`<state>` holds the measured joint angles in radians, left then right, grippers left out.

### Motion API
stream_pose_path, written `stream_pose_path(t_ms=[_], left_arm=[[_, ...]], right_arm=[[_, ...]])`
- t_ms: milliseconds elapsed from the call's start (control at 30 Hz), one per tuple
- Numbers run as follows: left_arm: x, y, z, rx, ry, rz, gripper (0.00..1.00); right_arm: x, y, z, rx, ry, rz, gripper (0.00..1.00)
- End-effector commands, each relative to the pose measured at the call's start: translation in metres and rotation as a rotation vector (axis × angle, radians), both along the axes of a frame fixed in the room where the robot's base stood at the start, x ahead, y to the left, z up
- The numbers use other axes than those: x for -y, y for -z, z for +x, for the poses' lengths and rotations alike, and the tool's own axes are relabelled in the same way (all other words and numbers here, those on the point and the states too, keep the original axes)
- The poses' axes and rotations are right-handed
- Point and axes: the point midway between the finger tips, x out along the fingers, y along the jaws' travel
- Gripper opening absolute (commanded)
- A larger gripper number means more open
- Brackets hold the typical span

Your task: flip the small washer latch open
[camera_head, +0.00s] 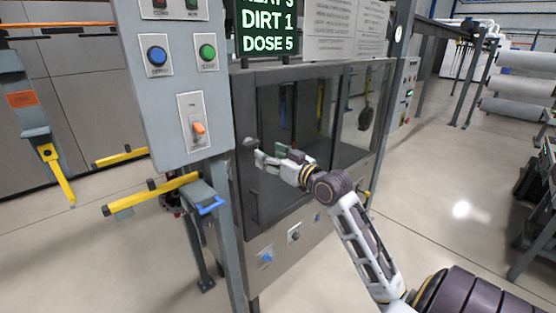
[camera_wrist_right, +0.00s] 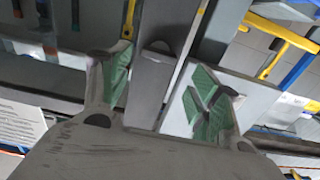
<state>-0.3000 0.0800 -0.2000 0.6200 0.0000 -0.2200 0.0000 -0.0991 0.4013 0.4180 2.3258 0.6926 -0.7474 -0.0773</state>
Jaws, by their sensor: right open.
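The washer is a grey cabinet (camera_head: 282,230) with dark glass, in the middle of the head view. A small grey latch (camera_head: 249,142) sticks out near the left edge of its front. My right gripper (camera_head: 268,157) is open just below and right of the latch, its fingers pointing left. In the right wrist view, the open fingers with green pads (camera_wrist_right: 160,80) stand on either side of a grey bar with a dark rounded end (camera_wrist_right: 156,52), which looks like the latch. I cannot tell whether either finger touches it. My left gripper is out of view.
A grey control panel (camera_head: 180,110) with blue and green buttons and an orange switch stands left of the washer. Yellow bars (camera_head: 150,195) stick out below it. A lit sign (camera_head: 268,28) sits above the washer. Open floor (camera_head: 440,200) lies to the right.

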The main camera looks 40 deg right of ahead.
Motion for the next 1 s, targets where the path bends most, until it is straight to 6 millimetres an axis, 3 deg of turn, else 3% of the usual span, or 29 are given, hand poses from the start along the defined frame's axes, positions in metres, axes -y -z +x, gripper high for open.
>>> stream_pose_path(t_ms=[400,1000], left_arm=[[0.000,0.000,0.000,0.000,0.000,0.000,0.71],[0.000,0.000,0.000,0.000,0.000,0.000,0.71]], right_arm=[[0.002,0.001,-0.026,-0.001,0.000,0.002,0.62],[0.002,0.000,-0.029,0.000,0.000,0.002,0.62]])
